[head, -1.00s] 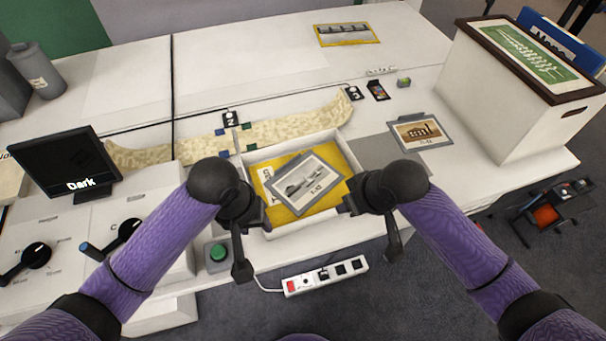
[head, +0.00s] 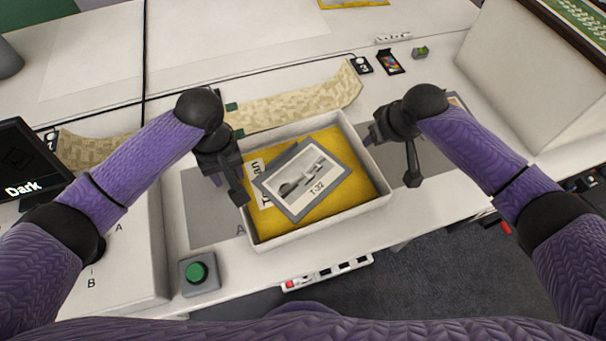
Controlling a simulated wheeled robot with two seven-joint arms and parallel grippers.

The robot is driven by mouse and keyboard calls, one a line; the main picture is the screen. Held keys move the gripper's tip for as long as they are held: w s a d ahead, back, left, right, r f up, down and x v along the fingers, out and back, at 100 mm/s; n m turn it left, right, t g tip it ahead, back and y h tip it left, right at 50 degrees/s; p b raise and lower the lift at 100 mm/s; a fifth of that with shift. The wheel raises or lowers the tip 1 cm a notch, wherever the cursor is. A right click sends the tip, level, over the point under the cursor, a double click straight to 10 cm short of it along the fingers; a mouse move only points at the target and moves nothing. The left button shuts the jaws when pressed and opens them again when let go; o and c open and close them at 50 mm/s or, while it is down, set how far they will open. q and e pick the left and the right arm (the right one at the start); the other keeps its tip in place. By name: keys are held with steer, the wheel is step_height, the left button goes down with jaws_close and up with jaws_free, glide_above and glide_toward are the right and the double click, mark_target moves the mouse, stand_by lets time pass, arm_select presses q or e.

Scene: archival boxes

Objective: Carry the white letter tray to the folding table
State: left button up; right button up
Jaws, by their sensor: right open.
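The white letter tray (head: 330,225) sits on the white bench near its front edge. It holds a yellow folder (head: 362,185) and a grey-bordered photo card marked T-32 (head: 303,178). My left gripper (head: 226,186) is at the tray's left wall; its jaws are partly hidden behind its own body, so I cannot tell their opening or any contact. My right gripper (head: 374,136) is open by the tray's back right corner, with nothing seen in it. I cannot identify a folding table in this view.
A box with a green button (head: 197,273) stands left of the tray. A power strip (head: 325,275) lies along the front edge. A large white box (head: 520,75) stands at right. A patterned strip (head: 290,105) lies behind the tray. Dark floor is in front.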

arm_select(q)
step_height(320, 180, down, 8)
arm_select(e)
steer(key=x, duration=0.8)
arm_select(q)
jaws_close()
arm_select(e)
jaws_close()
stand_by(0.7)
